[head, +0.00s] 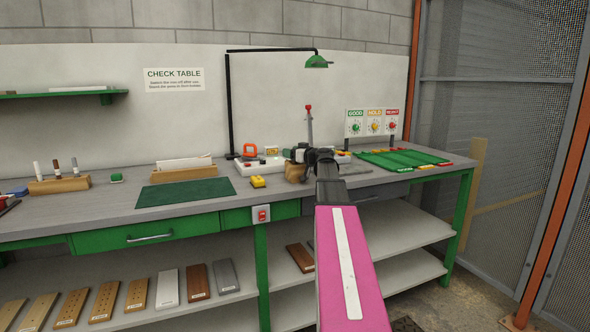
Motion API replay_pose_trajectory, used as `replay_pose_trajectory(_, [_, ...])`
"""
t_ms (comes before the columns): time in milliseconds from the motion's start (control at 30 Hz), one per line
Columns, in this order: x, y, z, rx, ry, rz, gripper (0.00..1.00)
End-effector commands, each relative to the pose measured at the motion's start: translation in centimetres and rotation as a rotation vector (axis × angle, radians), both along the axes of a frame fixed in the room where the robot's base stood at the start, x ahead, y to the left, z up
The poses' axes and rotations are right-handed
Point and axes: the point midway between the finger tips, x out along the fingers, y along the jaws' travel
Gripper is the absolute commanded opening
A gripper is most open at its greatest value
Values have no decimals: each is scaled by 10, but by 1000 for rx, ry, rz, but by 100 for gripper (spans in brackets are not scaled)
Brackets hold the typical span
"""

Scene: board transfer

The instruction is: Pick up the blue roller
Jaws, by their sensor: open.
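I cannot make out a clear blue roller. A small blue object (17,191) lies at the far left end of the workbench (120,209); its shape is too small to tell whether it is a roller. My gripper (304,157) is over the middle of the bench, at the end of my pink arm. It is open, and its fingers are small and partly hidden by my wrist. A brown object (294,174) is just below and left of it; I cannot tell whether they touch.
A green mat (186,193), a yellow object (258,182) and a wooden holder (60,185) with several markers stand left of my gripper. A white device with a red-knobbed lever (309,125) is behind it. Boards rest on the lower shelf.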

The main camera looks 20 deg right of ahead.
Motion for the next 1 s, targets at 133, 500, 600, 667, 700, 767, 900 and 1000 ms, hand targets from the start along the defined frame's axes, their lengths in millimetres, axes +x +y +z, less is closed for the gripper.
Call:
replay_pose_trajectory(133, [0, 0, 0, 0, 0, -1, 57])
replay_pose_trajectory(500, [0, 0, 0, 0, 0, -1, 3])
replay_pose_trajectory(600, [0, 0, 0, 0, 0, 0, 3])
replay_pose_trajectory(667, [0, 0, 1, 0, 0, 0, 3])
replay_pose_trajectory(700, [0, 0, 3, 0, 0, 0, 3])
replay_pose_trajectory(767, [0, 0, 7, 0, -1, 0, 3])
replay_pose_trajectory(900, [0, 0, 27, -2, -2, 0, 3])
replay_pose_trajectory(1000, [1, 0, 45, -1, -2, 0, 3])
